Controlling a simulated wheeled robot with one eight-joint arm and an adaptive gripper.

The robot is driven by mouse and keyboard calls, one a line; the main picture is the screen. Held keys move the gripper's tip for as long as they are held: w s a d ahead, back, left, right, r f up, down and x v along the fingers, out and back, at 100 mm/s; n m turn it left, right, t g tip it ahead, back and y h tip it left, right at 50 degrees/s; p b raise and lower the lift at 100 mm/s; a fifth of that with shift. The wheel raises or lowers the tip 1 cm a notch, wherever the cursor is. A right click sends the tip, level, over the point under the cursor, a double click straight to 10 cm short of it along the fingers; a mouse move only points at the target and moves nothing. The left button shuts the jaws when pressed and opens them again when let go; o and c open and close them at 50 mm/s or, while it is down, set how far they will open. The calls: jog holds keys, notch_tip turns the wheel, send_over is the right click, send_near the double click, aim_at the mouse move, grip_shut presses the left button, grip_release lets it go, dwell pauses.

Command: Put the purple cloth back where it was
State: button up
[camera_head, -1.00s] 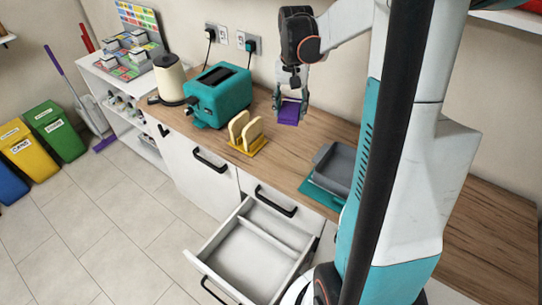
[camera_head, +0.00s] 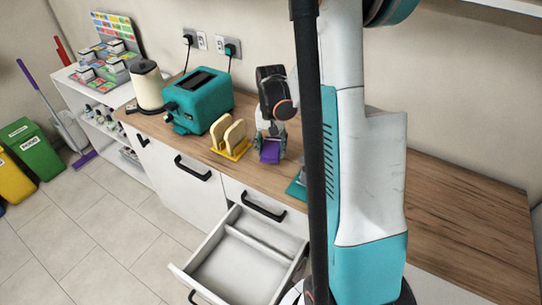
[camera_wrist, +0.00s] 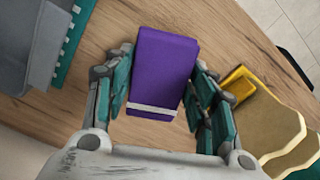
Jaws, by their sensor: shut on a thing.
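The purple cloth (camera_wrist: 163,68) is a folded block with a pale stripe near one end, and it lies between the fingers of my gripper (camera_wrist: 163,92). The cloth also shows in the head view (camera_head: 270,151), at the lower end of my gripper (camera_head: 270,143). My gripper is shut on the cloth over the wooden counter, just right of the yellow toast rack. I cannot tell whether the cloth touches the counter. An open white drawer (camera_head: 190,273) with a divider sticks out below; the part of it in view looks empty.
The yellow rack (camera_head: 232,155) with toast stands close to the left of my gripper. A teal toaster (camera_head: 205,100) and a cream kettle (camera_head: 147,88) stand further left. A grey tray (camera_wrist: 32,40) on a teal mat (camera_wrist: 76,32) lies on the other side. Bare counter (camera_head: 450,215) extends right.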

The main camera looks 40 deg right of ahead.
aim_at(271, 147)
jog(key=shift+f+b, duration=0.55)
jog(key=shift+f, duration=1.3)
jog(key=shift+f, duration=0.1)
jog(key=o, duration=0.9)
jog(key=shift+o, duration=0.2)
notch_tip(271, 147, up, 12)
jog(key=p, duration=0.3)
jog(key=shift+p, duration=0.4)
